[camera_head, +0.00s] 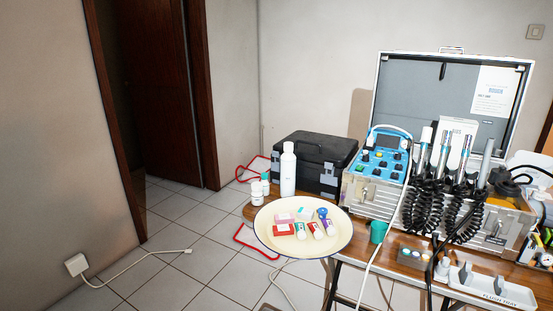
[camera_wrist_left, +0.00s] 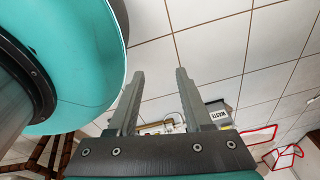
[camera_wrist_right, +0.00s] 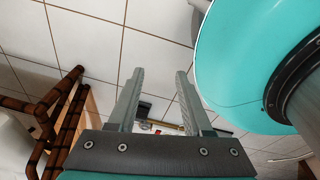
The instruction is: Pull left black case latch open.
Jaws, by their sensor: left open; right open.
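The black case (camera_head: 318,150) stands shut at the back left of the wooden table in the head view. Grey latch and corner fittings show on its front; the left latch is too small to tell its exact state. A white bottle (camera_head: 288,170) stands in front of the case's left part and hides some of its front. My left gripper (camera_wrist_left: 158,75) is open and empty in the left wrist view, over tiled floor. My right gripper (camera_wrist_right: 160,75) is open and empty in the right wrist view. Neither gripper shows in the head view, and both are away from the case.
A cream tray (camera_head: 262,226) with small boxes and tubes sits at the table's front left. An open silver dental case (camera_head: 376,196) with coiled hoses stands right of the black case. A green cup (camera_head: 378,232) stands between them and the front edge. Floor on the left is mostly clear.

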